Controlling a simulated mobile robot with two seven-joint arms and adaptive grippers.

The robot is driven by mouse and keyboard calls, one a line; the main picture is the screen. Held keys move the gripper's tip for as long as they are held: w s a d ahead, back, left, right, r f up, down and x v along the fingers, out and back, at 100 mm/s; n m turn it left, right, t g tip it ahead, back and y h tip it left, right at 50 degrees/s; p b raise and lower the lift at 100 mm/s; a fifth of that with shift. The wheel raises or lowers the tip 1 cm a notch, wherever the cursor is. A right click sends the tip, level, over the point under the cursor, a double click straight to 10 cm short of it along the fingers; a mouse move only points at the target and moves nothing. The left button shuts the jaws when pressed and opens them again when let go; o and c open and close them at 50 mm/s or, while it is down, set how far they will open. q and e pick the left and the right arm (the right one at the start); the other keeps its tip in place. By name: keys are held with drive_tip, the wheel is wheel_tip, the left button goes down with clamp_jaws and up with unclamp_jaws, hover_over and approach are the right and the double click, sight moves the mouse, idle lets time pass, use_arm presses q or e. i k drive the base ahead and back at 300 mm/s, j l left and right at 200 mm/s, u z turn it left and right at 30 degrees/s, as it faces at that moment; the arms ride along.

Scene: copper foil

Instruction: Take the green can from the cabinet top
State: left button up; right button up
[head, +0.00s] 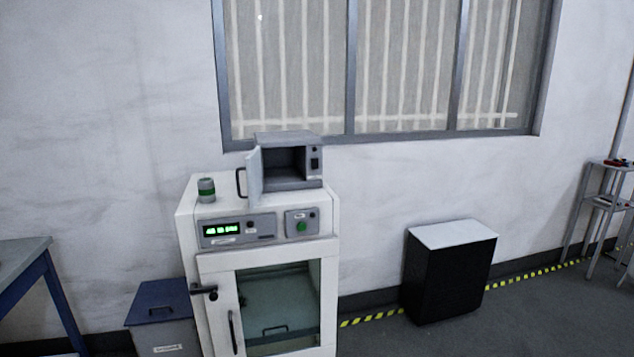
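The green can (206,190) is a small cylinder with a green band and a grey top. It stands upright on the left part of the white cabinet's top (226,207). The cabinet has a green digital display, a green button and a glass-windowed front door. Neither of my grippers shows in the head view.
A small grey oven (288,160) with its door open stands right of the can on the cabinet top. A blue-lidded bin (160,302) and a blue-legged table (22,258) are at left. A black box with a pale top (450,272) stands right; floor before it is clear.

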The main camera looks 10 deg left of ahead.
sight(207, 192)
drive_tip(key=j, duration=2.4)
drive_tip(key=z, duration=0.05)
